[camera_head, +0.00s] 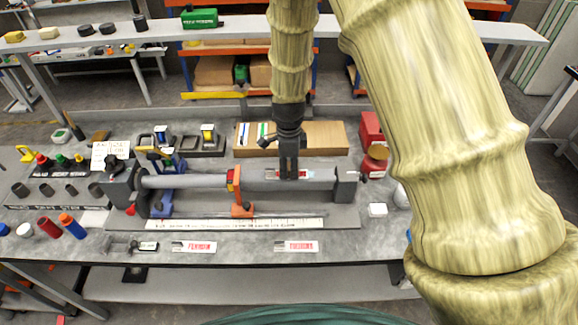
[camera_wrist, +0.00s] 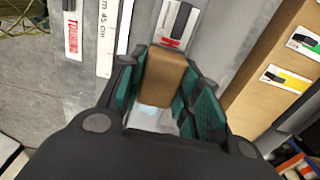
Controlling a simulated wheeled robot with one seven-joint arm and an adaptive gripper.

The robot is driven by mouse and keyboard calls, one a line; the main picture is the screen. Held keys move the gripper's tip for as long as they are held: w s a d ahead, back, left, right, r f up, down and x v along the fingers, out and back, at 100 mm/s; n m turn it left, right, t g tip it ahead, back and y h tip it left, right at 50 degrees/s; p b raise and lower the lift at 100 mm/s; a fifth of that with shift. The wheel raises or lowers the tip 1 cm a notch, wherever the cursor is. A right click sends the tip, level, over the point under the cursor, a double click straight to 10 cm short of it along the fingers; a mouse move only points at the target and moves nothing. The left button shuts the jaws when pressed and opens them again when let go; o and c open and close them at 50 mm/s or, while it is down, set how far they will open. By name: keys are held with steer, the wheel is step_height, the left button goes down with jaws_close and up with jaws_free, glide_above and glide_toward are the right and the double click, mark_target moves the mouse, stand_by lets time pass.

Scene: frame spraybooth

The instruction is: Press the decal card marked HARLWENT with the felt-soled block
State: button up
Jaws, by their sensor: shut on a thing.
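My gripper (camera_head: 288,167) is shut on a brown block (camera_wrist: 163,77), which sits between its green-padded fingers in the wrist view. The gripper points down over the right part of a long grey tube (camera_head: 205,181). A card with red marking (camera_head: 305,174) lies on the tube at the fingertips. In the wrist view a card with a dark patch and red lettering (camera_wrist: 172,42) shows just beyond the block. I cannot read HARLWENT on it. The block's sole is hidden, and I cannot tell whether it touches the card.
Two red-lettered cards (camera_head: 194,247) (camera_head: 298,247) lie along the front of the bench. An orange clamp (camera_head: 241,208) stands around the tube to the left. A white ruler (camera_head: 240,225) lies in front.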

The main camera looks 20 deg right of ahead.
steer(key=shift+w+d, duration=0.1)
steer(key=shift+w, duration=0.15)
steer(key=shift+s, duration=0.1)
steer(key=shift+s+p, duration=0.3)
steer(key=shift+s, duration=0.15)
steer(key=shift+w, duration=0.65)
steer(key=shift+s+p, duration=0.35)
steer(key=shift+s+d, duration=0.2)
steer(key=shift+d, duration=0.45)
steer(key=shift+s+d, duration=0.15)
steer(key=shift+d, duration=0.45)
steer(key=shift+d, duration=0.1)
